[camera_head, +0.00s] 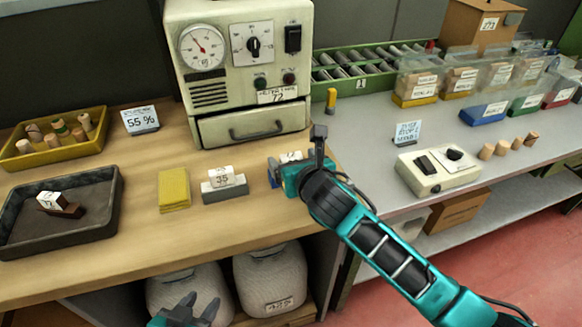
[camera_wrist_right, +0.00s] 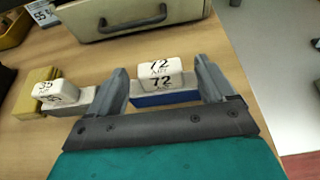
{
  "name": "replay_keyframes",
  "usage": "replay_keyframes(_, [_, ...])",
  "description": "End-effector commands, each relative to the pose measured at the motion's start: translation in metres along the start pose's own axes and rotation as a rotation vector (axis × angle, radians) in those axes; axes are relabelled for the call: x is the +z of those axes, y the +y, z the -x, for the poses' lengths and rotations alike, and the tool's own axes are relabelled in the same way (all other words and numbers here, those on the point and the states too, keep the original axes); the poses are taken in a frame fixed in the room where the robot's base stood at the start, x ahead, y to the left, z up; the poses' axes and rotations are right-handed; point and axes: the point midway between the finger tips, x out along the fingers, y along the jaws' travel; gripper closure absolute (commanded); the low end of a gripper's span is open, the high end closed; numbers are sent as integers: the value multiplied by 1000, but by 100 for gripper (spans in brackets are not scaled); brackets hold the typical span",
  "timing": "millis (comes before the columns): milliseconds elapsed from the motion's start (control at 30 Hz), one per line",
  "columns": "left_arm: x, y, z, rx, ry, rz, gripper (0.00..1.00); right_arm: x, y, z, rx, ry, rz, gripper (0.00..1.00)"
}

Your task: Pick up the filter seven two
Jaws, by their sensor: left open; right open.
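The filter seven two (camera_wrist_right: 160,72) is a white block marked 72, resting on a blue-and-grey holder (camera_wrist_right: 150,98) on the wooden bench. In the head view only a small white part of the filter (camera_head: 291,156) shows past my right gripper (camera_head: 276,170). In the right wrist view my right gripper (camera_wrist_right: 163,80) is open, with one finger on each side of the filter. My left gripper (camera_head: 192,310) is open and empty at the bottom edge, low in front of the bench.
A white block marked 35 (camera_head: 222,177) on a grey holder (camera_head: 225,190) and a yellow block (camera_head: 174,190) stand to the left. An instrument with a drawer (camera_head: 252,125) stands behind. A dark tray (camera_head: 100,215) and yellow cork tray (camera_head: 60,155) are further left.

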Motion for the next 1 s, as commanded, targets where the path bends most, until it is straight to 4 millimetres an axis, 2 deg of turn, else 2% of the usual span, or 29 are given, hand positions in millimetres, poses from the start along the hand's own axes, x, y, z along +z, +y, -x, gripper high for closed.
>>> replay_keyframes(100, [4, 0, -2, 0, -2, 0, 57, -1, 0, -15, 0, -1, -1, 17])
replay_keyframes(200, [5, 0, -2, 0, -3, 0, 57, -1, 0, -22, 0, -1, 0, 17])
replay_keyframes(500, [5, 0, -2, 0, -3, 0, 57, 0, 0, -24, 1, -1, 1, 18])
replay_keyframes(1000, [5, 0, -2, 0, -2, 0, 57, -1, 0, -24, 1, 0, 1, 66])
